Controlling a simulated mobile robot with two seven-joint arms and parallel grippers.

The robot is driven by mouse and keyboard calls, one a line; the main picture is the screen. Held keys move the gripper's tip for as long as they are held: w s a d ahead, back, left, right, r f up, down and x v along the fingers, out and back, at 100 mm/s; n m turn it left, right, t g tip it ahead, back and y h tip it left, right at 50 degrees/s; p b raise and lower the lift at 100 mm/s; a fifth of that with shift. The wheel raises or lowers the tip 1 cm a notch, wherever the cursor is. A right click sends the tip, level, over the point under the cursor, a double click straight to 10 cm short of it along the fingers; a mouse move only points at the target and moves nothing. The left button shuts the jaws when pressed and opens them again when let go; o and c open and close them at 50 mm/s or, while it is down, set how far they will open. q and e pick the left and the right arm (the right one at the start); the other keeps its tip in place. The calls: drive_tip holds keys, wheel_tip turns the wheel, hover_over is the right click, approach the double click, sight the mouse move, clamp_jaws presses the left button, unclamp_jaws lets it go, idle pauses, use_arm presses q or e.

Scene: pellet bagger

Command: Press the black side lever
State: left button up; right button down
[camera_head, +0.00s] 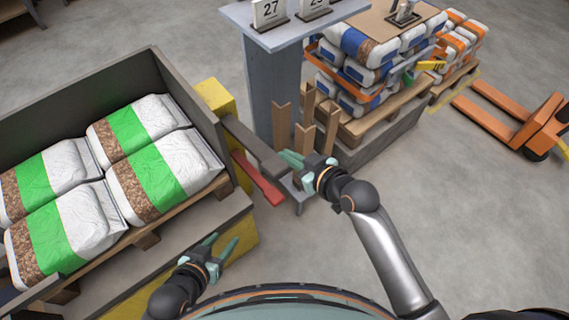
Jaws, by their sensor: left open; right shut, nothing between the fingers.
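A dark grey-black bar (250,141), which looks like the black side lever, sticks out from the yellow post on the right side of the pallet bay. My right gripper (288,158) is shut and empty, at the far end of this bar. I cannot tell whether it touches the bar, and the gripper partly covers the bar's end. A red lever (258,181) lies just below the dark bar. My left gripper (223,242) is open and empty, low in front of the bay's yellow corner, apart from both levers.
White-green pellet bags (158,170) lie on a pallet at the left. A grey stand (272,85) with number cards and upright wooden boards (305,140) stand behind my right gripper. A loaded pallet (362,122) and an orange pallet jack (510,115) are at the right. Floor at lower right is clear.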

sight(285, 168)
drive_tip(key=x, duration=0.3)
drive_tip(key=shift+w+a+f+b, duration=0.15)
drive_tip(key=shift+b, duration=0.2)
drive_tip(key=f, duration=0.2)
drive_tip(key=shift+s+d+f+b, duration=0.3)
drive_tip(key=shift+s+f+b, duration=0.05)
drive_tip(key=shift+s+d+f, duration=0.1)
drive_tip(key=shift+f, duration=0.35)
